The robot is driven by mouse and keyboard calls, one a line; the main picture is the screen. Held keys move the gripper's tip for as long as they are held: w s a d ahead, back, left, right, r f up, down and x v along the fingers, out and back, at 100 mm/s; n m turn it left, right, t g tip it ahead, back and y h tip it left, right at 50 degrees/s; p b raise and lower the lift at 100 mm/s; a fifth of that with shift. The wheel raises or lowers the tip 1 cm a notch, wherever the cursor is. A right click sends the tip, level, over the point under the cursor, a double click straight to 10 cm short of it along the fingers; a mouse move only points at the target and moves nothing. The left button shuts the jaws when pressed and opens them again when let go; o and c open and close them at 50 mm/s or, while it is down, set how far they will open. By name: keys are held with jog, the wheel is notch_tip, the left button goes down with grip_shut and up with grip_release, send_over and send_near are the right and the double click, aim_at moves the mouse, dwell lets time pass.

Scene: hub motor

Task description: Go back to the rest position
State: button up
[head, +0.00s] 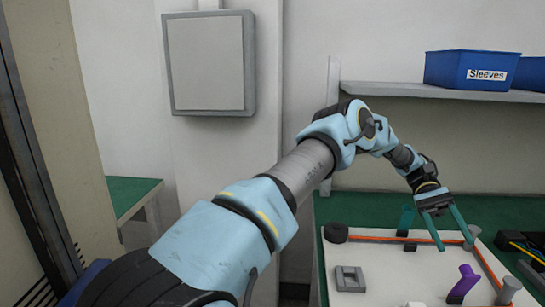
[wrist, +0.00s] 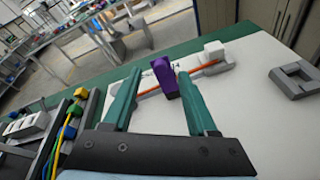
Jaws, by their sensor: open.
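My gripper (head: 450,224) reaches out over the white board (head: 385,270) at the right of the head view. Its two teal fingers stand apart, with nothing held between them. In the wrist view my gripper (wrist: 155,88) shows the same open fingers. A purple part (head: 464,281) stands on the board, nearer than the fingers in the head view. In the wrist view the purple part (wrist: 164,78) appears beyond and between the fingertips; I cannot tell the distance.
A grey block (head: 350,279), a black round part (head: 336,232) and an orange strip (head: 385,239) are on the board. Coloured wires (head: 530,250) lie at the right. A blue Sleeves bin (head: 472,70) sits on a shelf (head: 400,90) above. A grey wall box (head: 209,63) hangs at upper left.

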jog(key=w+a+n+t+h, duration=0.15)
jog(key=w+a+t, duration=0.35)
jog(key=a, duration=0.7)
jog(key=w+a+n+t+h, duration=0.1)
jog(key=w+a+n+t, duration=0.3)
jog(key=a, duration=0.9)
jog(key=s+a+t, duration=0.2)
jog(key=a+t, duration=0.1)
jog(key=a, duration=0.7)
jog(key=s+a+r+t, duration=0.1)
jog(key=s+a+t, duration=0.2)
jog(key=a, duration=0.8)
jog(key=shift+s+r+t+y, duration=0.15)
jog(key=shift+r+t+y, duration=0.15)
jog(key=shift+t, duration=0.3)
